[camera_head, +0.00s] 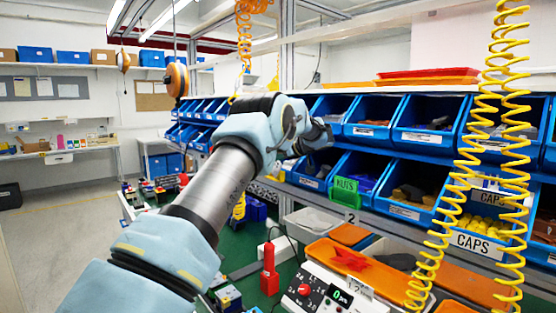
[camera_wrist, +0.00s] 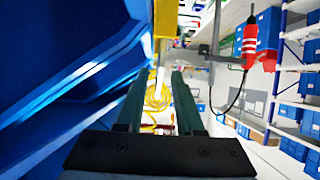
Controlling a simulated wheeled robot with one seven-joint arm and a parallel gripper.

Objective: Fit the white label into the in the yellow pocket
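My gripper (camera_wrist: 158,75) shows in the wrist view with its two dark green fingers apart. Only background is clear between them, including a yellow coil. I cannot tell which white label is the task's. No yellow pocket is clearly seen. A yellow upright piece (camera_wrist: 166,18) stands beyond the fingertips in the wrist view; I cannot tell what it is.
Blue bins (camera_head: 432,122) fill the rack at the right. Yellow coiled hoses (camera_head: 497,85) hang in front of it. On the green bench stand a red handheld tool (camera_head: 270,272) and a white device with a red knob (camera_head: 304,290). A blue bin wall (camera_wrist: 70,70) is close at left.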

